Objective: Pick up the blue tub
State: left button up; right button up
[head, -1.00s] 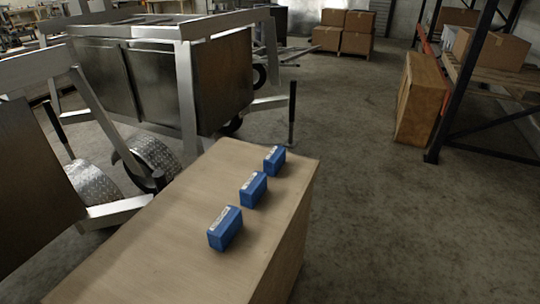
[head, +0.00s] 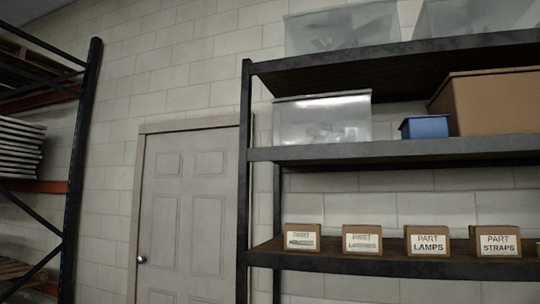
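A small blue tub (head: 425,127) stands upright on the middle shelf (head: 400,150) of a dark metal shelving unit, in the right half of the head view. It sits between a translucent bin (head: 321,119) on its left and a large brown cardboard box (head: 495,102) on its right. The tub's front and left part are visible; its inside is hidden from this low angle. Neither of my grippers shows in the head view.
A lower shelf (head: 390,262) holds several small labelled part boxes (head: 430,242). Translucent bins (head: 343,28) stand on the top shelf. A closed grey door (head: 187,215) is left of the unit. A dark rack (head: 80,170) stands at the far left.

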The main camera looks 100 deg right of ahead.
aim_at(421, 127)
jog(key=k+z, duration=0.25)
jog(key=k, duration=0.2)
jog(key=k+z, duration=0.25)
jog(key=k, duration=0.25)
